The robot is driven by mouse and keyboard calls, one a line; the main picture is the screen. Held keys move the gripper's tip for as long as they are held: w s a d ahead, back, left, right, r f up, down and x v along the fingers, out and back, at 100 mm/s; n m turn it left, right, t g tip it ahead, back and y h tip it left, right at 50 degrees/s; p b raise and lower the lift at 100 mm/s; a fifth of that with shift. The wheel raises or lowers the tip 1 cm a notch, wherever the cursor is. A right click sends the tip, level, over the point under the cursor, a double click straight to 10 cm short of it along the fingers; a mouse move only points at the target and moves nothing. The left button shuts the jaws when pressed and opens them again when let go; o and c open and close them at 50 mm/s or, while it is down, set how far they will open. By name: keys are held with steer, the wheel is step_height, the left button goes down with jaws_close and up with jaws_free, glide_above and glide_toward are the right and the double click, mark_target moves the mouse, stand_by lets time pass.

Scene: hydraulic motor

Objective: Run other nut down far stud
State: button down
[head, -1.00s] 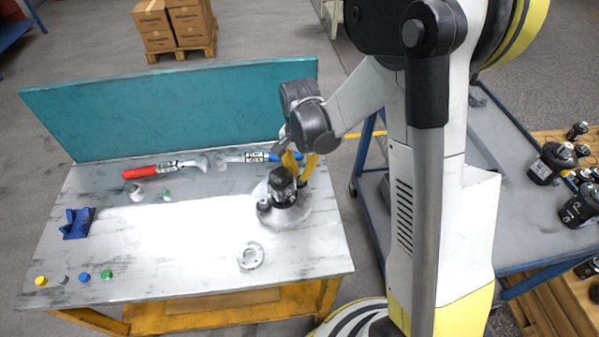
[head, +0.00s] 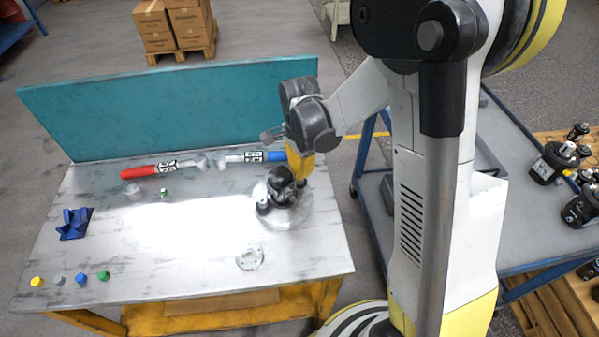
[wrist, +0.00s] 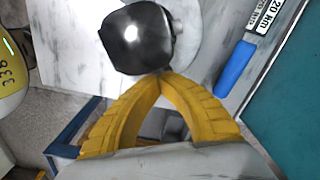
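The black motor (head: 280,180) stands on a round grey flange plate (head: 292,214) at the right of the bench. In the wrist view its dark body (wrist: 136,38) is just beyond my fingertips. My gripper (head: 301,176) is low at the motor's right, far side, pointing down. In the wrist view its yellow fingers (wrist: 160,75) arch together and their tips meet beside the motor, over the plate's edge. The far stud and any nut at the tips are too small or hidden to make out.
A red-handled wrench (head: 148,171) and a blue-handled wrench (head: 262,156) lie at the back, before the teal panel (head: 180,110). A grey ring (head: 249,257) lies in front. A blue holder (head: 75,223) and several coloured caps (head: 82,278) are at left. The middle is clear.

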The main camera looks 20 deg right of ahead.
steer(key=m, duration=0.4)
steer(key=c, duration=1.5)
jaws_free()
steer(key=shift+c, duration=0.2)
steer(key=n+b, duration=0.1)
steer(key=n, duration=0.4)
steer(key=shift+n, duration=0.3)
steer(key=n, duration=0.4)
steer(key=shift+n+b, duration=0.35)
steer(key=shift+n, duration=0.05)
